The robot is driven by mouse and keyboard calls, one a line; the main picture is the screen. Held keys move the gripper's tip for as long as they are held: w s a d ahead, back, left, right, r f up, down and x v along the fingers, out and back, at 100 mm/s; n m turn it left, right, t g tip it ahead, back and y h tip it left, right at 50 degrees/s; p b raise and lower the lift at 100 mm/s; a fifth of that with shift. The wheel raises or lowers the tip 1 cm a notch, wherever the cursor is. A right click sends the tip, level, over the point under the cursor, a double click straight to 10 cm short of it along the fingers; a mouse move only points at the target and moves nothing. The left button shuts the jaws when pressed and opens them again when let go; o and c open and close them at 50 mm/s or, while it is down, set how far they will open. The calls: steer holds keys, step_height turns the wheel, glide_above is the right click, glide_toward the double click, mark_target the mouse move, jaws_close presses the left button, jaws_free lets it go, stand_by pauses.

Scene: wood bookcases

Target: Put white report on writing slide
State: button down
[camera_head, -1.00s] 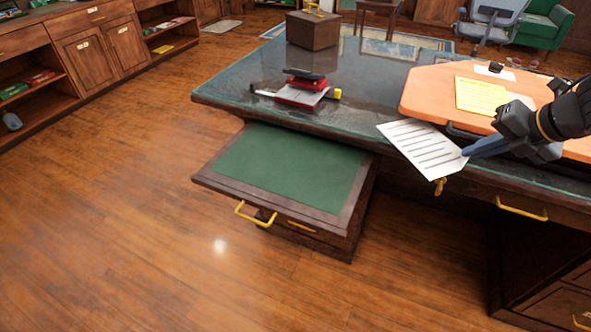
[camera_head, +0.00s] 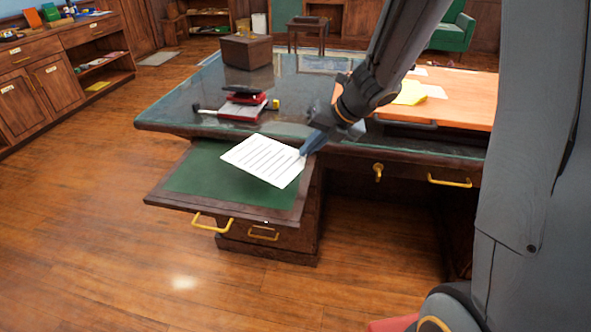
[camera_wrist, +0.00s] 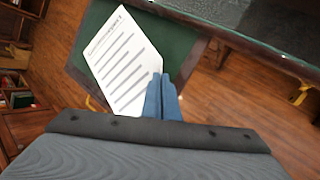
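The white report (camera_head: 264,160), a sheet with dark printed lines, is in my gripper (camera_head: 306,152), which is shut on its right corner. The writing slide (camera_head: 189,171) is a pulled-out board with a green top and dark wood border, sticking out from the desk's left end. The report overlaps the right part of the slide in the head view; whether it touches the surface I cannot tell. In the wrist view the report (camera_wrist: 124,64) reaches out from the blue fingertips (camera_wrist: 162,84), with the slide's green surface (camera_wrist: 178,42) behind it.
The glass-topped desk (camera_head: 180,110) carries a red and black stack (camera_head: 243,104), a wooden box (camera_head: 246,51) and an orange board (camera_head: 455,100) with yellow paper (camera_head: 410,92). A brass handle (camera_head: 213,224) juts from the slide's front. Floor to the left is clear.

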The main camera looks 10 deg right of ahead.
steer(key=shift+f+b, duration=1)
steer(key=shift+f, duration=2.3)
steer(key=shift+f, duration=0.1)
steer(key=c, duration=2.1)
jaws_free()
steer(key=shift+f, duration=0.1)
